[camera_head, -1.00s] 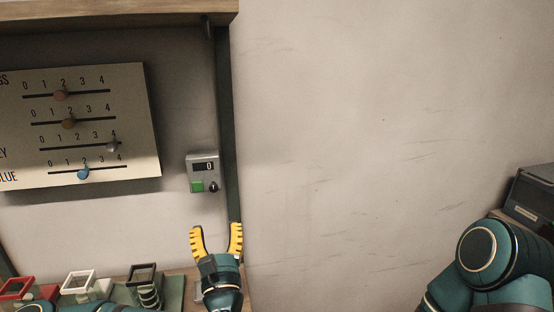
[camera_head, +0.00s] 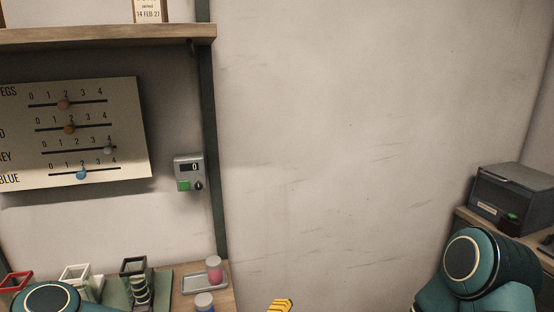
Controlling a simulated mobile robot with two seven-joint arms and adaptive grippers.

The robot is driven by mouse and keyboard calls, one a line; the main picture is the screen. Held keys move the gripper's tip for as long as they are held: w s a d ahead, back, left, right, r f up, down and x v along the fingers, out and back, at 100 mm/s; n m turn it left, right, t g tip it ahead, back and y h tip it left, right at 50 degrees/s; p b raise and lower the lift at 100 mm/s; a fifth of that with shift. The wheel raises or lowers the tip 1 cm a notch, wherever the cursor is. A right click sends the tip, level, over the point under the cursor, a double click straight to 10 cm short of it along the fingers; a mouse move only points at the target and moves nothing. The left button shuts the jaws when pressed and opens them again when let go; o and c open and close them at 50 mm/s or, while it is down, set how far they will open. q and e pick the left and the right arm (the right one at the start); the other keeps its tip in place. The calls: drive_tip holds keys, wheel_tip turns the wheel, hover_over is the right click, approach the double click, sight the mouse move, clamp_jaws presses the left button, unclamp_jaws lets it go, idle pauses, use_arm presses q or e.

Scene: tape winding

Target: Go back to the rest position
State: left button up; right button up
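One yellow fingertip of my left gripper (camera_head: 281,305) shows at the bottom edge of the head view, just right of the shelf's corner. The rest of that gripper is cut off, so its opening is hidden. My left arm shows at the bottom left. My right arm shows at the lower right. Its gripper is out of view.
A slider board (camera_head: 75,133) and a counter box (camera_head: 189,173) reading 0 hang on the left. Below are a red frame (camera_head: 14,280), a white frame (camera_head: 75,272), a black frame (camera_head: 133,265), a pink jar (camera_head: 214,270) and a purple-lidded jar (camera_head: 204,303). A grey box (camera_head: 512,195) stands right.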

use_arm(q)
drive_tip(key=s+f+m+g, duration=0.4)
drive_tip(key=f+m+g, duration=0.25)
drive_tip(key=f, duration=0.45)
drive_tip(key=s+a+f+m+g+y, duration=0.5)
drive_tip(key=s+a+f+m+g, duration=0.2)
drive_tip(key=s+a+f+m, duration=0.2)
drive_tip(key=s+a+f, duration=0.1)
drive_tip(key=a+f, duration=0.1)
drive_tip(key=a, duration=0.1)
drive_tip(key=shift+a+f, duration=0.35)
drive_tip(key=shift+a, duration=0.05)
drive_tip(key=shift+m, duration=0.25)
drive_tip(key=shift+c, duration=0.6)
drive_tip(key=shift+a, duration=0.15)
